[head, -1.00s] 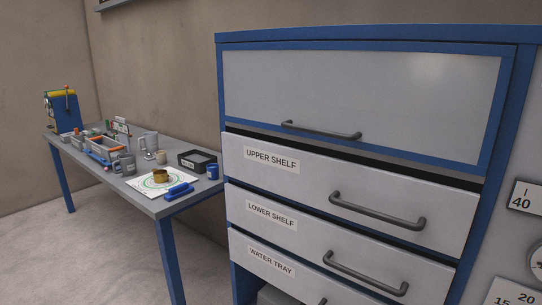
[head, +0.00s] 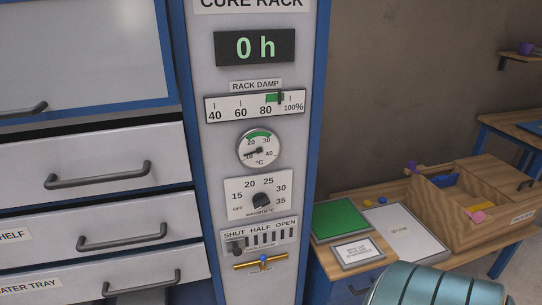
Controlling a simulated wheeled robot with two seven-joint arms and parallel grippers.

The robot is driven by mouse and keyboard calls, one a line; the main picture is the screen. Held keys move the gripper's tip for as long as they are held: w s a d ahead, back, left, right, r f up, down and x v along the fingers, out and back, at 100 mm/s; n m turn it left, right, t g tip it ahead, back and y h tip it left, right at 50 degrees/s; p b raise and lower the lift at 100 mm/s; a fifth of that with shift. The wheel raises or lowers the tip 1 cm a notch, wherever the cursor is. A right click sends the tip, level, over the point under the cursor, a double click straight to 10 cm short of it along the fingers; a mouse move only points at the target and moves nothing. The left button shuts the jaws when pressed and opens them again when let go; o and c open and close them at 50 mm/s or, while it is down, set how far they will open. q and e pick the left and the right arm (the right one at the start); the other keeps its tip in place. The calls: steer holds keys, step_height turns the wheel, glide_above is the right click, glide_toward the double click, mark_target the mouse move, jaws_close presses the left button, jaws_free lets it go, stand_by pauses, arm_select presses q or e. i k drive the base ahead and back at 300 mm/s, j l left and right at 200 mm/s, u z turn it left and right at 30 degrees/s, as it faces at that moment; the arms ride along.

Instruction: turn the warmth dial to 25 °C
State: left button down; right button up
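The warmth dial (head: 261,200) is a dark round knob on a white plate in the head view. Marks from OFF through 15, 20, 25 and 30 to 35 run around it, with 25 near the top. I cannot tell for sure which mark its pointer is on. Above it is a round °C gauge (head: 258,148) with a green band at its top; its needle points to the lower left, near the low end. Neither gripper is in view. A teal rounded part at the lower right seems to be my own arm.
The panel (head: 200,60) has a "0 h" display (head: 255,47), a damp scale (head: 255,106), a SHUT/HALF/OPEN slider (head: 237,246) and a brass tap (head: 262,262). Drawers with handles (head: 97,174) stand left. A wooden table (head: 335,277) with a wooden box (head: 480,195) stands right.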

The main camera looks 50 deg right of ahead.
mark_target(260, 200)
steer(key=z, duration=1.5)
